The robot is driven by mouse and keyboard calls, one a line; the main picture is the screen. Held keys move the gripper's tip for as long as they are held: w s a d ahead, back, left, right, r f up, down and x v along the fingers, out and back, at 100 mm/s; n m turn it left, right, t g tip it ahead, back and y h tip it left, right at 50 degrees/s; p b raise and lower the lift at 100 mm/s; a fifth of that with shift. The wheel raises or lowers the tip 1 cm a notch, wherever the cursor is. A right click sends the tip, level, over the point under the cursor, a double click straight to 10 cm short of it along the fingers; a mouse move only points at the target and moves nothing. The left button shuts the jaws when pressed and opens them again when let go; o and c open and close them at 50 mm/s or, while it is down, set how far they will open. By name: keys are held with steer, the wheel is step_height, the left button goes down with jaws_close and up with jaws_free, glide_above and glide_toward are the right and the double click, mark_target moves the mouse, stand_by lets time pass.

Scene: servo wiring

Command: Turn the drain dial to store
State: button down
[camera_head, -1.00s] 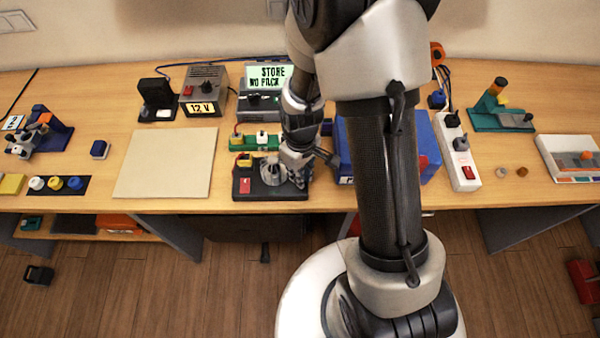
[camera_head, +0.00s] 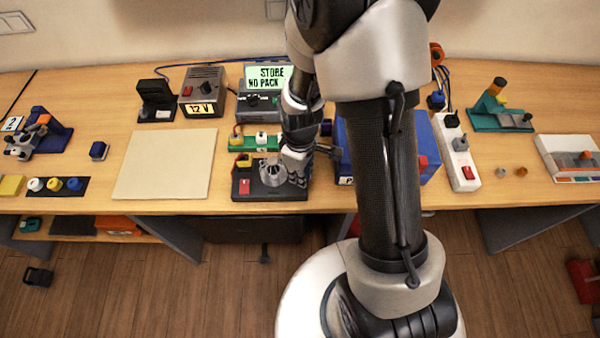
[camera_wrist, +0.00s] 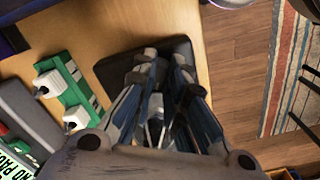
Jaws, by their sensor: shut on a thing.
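The drain dial (camera_head: 271,173) is a grey knob on a black box (camera_head: 248,194) near the front edge of the bench. My gripper (camera_head: 292,174) points down at the dial from its right side and hides part of it. In the wrist view my gripper's fingers (camera_wrist: 164,85) stand over the black box (camera_wrist: 116,68), with grey metal of the dial (camera_wrist: 155,122) between them. The fingers are shut on the dial. Its pointer and markings are too small or hidden to read.
A display (camera_head: 268,76) behind reads "STORE NO PACK". A blue case (camera_head: 407,140) stands close on the right. A beige mat (camera_head: 166,165) lies left.

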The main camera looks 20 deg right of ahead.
steer(key=c, duration=1.9)
jaws_free()
step_height(320, 180, up, 12)
steer(key=s+r+m+t+b, duration=0.2)
steer(key=s+r+m+t, duration=0.2)
steer(key=s+r+m, duration=0.4)
steer(key=s+r, duration=0.6)
steer(key=s, duration=0.1)
steer(key=shift+m+t, duration=0.3)
